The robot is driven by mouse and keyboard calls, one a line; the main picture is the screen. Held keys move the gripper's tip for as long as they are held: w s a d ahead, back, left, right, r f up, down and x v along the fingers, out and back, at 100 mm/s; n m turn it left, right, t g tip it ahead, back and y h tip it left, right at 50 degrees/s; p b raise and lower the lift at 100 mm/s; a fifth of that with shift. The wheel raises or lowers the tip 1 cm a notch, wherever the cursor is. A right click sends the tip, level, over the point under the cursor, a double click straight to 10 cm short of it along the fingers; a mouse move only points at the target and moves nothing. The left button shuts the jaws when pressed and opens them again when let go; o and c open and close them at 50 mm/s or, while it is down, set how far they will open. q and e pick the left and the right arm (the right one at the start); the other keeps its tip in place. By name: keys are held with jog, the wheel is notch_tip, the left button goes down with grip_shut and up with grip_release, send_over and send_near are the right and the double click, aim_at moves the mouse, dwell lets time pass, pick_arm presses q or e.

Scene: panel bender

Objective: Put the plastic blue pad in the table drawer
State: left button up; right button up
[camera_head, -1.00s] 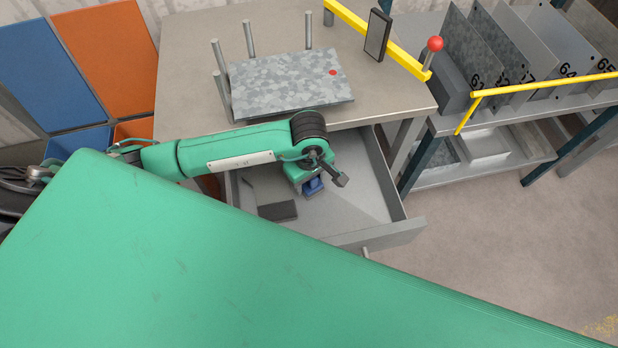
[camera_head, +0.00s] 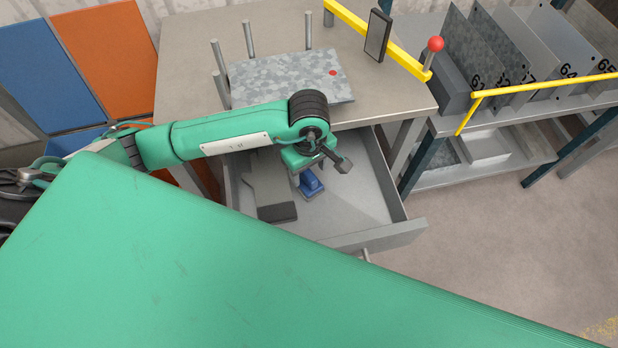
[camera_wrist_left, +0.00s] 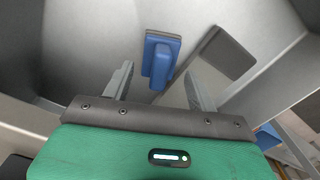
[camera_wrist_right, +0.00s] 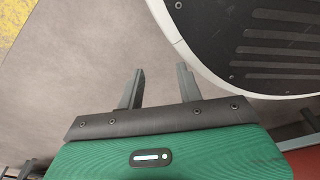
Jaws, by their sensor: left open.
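The blue pad (camera_head: 311,183) lies on the floor of the open table drawer (camera_head: 352,203). It shows a raised grip on a flat base in the left wrist view (camera_wrist_left: 161,58). My left gripper (camera_head: 318,166) is above the drawer, over the pad's far side.
A dark grey block with a plate (camera_head: 276,212) lies in the drawer left of the pad. A metal sheet (camera_head: 290,80) rests on the table (camera_head: 185,85) among upright posts. A rack of numbered plates (camera_head: 530,60) stands at the right.

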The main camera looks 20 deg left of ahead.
aim_at(309, 174)
pick_arm(q)
notch_tip(309, 174, up, 6)
jog(key=shift+r, duration=0.15)
dwell(0.6)
